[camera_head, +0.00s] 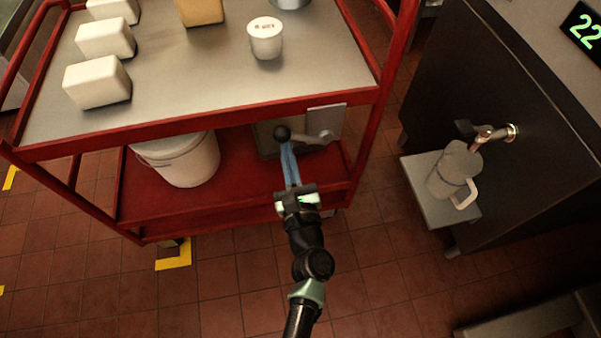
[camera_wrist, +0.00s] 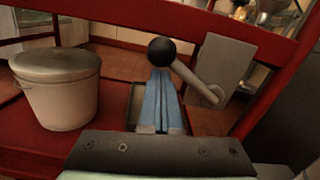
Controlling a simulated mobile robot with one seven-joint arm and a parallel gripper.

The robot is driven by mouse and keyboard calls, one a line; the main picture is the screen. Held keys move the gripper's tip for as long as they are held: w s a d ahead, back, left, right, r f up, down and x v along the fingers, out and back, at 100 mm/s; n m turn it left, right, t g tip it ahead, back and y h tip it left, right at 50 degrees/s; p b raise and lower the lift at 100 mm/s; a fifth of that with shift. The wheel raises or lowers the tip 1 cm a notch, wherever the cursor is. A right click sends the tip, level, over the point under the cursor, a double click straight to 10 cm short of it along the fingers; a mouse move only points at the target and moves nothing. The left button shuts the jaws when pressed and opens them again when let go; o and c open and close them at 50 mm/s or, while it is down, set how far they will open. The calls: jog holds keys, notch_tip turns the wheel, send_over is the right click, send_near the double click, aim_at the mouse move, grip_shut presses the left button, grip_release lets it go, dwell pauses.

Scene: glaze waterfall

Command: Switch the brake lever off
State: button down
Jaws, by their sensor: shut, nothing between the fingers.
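The brake lever (camera_head: 309,137) is a grey arm with a black ball knob, mounted on a grey plate (camera_head: 326,119) at the right end of the red cart. In the wrist view the lever (camera_wrist: 193,80) runs from its pivot at lower right up and left to the black knob (camera_wrist: 161,52). My gripper (camera_head: 286,148) has blue fingers, shut together and empty. In the wrist view the fingertips (camera_wrist: 161,73) lie right below the knob, in line with it. I cannot tell whether they touch it.
The red cart's top (camera_head: 190,70) carries pale blocks and a white tub (camera_head: 265,38). A lidded white bucket (camera_head: 185,158) stands on the lower shelf, left of my gripper. A cart post (camera_head: 372,140) rises right of the lever. A jug (camera_head: 453,170) sits under a tap farther right.

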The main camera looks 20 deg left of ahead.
jog(key=s+d+f+b, duration=0.1)
jog(key=s+d+f, duration=0.3)
jog(key=s+d, duration=0.2)
jog(key=s, duration=0.2)
jog(key=shift+s+f+b, duration=0.2)
jog(key=shift+s+b, duration=0.1)
jog(key=shift+s, duration=0.1)
jog(key=shift+d, duration=0.1)
dwell(0.4)
